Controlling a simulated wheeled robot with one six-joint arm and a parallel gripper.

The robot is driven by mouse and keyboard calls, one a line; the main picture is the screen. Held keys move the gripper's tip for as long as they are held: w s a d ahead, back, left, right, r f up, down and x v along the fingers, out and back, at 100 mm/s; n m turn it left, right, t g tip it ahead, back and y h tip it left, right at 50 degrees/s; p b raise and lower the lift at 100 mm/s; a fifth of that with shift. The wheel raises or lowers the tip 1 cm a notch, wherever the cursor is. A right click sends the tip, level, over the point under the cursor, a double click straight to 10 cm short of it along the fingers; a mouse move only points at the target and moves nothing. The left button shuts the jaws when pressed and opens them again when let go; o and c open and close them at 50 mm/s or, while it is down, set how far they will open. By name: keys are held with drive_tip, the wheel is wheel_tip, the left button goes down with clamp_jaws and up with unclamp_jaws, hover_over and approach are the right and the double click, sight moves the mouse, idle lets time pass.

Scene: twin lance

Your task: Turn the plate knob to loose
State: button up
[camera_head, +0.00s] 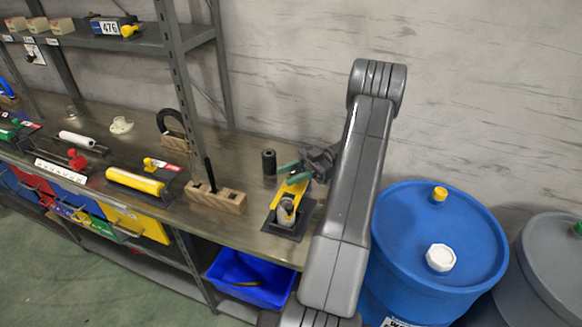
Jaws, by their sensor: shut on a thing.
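A dark square plate (276,230) lies on the bench's right end, with a pale grey cylinder (286,211) standing on it. A yellow part (296,188), apparently the plate knob, slants up from beside the cylinder. My gripper (294,174), with green at its fingers, reaches in from the right and is shut on the upper end of this yellow part. The exact contact is small and partly hidden by the fingers. I cannot read a loose or tight mark on the plate.
A black cylinder (269,164) stands just behind and left of my gripper. A wooden block (217,197) with a dark upright rod is to the left. A blue drum (430,235) stands right of my arm. A blue bin (250,278) sits under the bench. A shelf post (183,80) rises at left.

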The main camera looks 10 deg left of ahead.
idle(0.5)
drive_tip(key=o, duration=1)
drive_tip(key=shift+f+t+b, duration=0.25)
drive_tip(key=shift+t+b, duration=0.05)
drive_tip(key=shift+b, duration=0.55)
drive_tip(key=m+t+y+b, duration=0.1)
drive_tip(key=b, duration=0.2)
drive_tip(key=shift+w+a, duration=0.1)
